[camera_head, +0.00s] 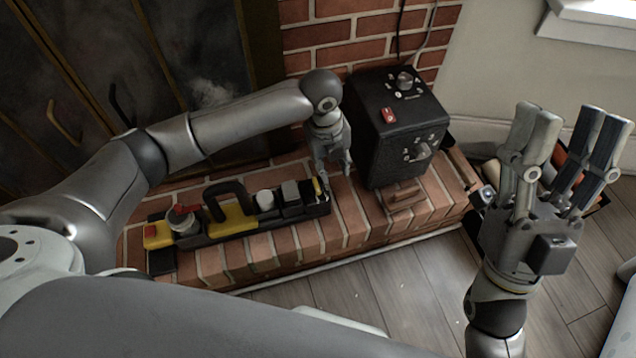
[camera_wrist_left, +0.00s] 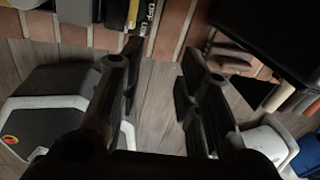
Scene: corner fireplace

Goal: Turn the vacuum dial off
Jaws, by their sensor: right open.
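A black box (camera_head: 398,128) stands on the brick hearth, with a dial (camera_head: 404,81) on its upper panel, a red switch (camera_head: 388,115), and another dial (camera_head: 421,151) on its front. A long yellow-and-black device (camera_head: 232,217) with knobs and a handle lies to its left. In the left wrist view, a strip lettered "OFF LOW" (camera_wrist_left: 150,17) shows at the top, partly cut off. My left gripper (camera_head: 334,172) points down between the device's right end and the box. Its fingers (camera_wrist_left: 160,62) are apart with nothing between them. My right gripper (camera_head: 570,112) is open, empty and raised at the right.
The raised brick hearth (camera_head: 352,215) ends at a wooden floor (camera_head: 350,297). A bin with rolled items (camera_head: 567,160) stands behind my right gripper. A cord (camera_head: 425,35) runs up the brick wall. Glass fireplace doors (camera_head: 205,65) are at the back left.

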